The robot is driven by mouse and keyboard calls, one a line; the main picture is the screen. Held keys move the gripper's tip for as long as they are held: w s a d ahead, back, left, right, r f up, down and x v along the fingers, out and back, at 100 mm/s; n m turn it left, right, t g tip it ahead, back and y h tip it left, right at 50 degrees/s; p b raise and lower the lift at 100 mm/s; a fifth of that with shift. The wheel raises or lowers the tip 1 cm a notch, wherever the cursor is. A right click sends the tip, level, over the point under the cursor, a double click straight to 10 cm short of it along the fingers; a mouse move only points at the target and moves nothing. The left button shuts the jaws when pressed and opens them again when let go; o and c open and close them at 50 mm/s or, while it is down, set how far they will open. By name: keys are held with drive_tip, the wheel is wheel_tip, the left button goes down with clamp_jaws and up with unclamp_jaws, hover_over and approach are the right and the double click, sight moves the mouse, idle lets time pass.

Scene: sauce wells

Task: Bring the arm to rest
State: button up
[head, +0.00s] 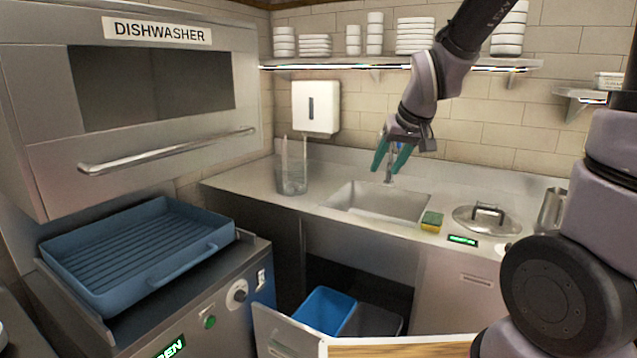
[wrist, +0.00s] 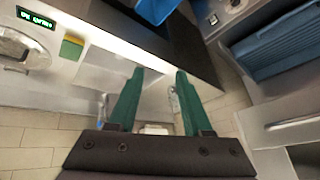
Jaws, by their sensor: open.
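My gripper (head: 392,157) hangs in the air above the sink (head: 378,203) in the head view, with its green fingers pointing down. The fingers are apart, and nothing shows between them. In the wrist view the two green fingers of my gripper (wrist: 155,85) are also spread and empty. My arm reaches in from the upper right of the head view, with its elbow bent near the shelf.
A clear container (head: 292,178) stands left of the sink. A sponge (head: 432,221) and a lid (head: 486,217) lie to its right. A blue tray (head: 140,250) sits before the dishwasher (head: 150,100). Shelves with white dishes (head: 415,37) are behind my arm.

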drive_tip(key=s+d+r+m, duration=0.2)
drive_tip(key=s+d+r, duration=0.2)
drive_tip(key=s+r, duration=0.2)
drive_tip(key=s+d+r+m+t, duration=0.1)
drive_tip(key=s+d+r+m, duration=0.2)
drive_tip(key=s, duration=0.6)
wheel_tip(320, 180, up, 4)
drive_tip(key=shift+d+f, duration=0.2)
drive_tip(key=shift+d, duration=0.9)
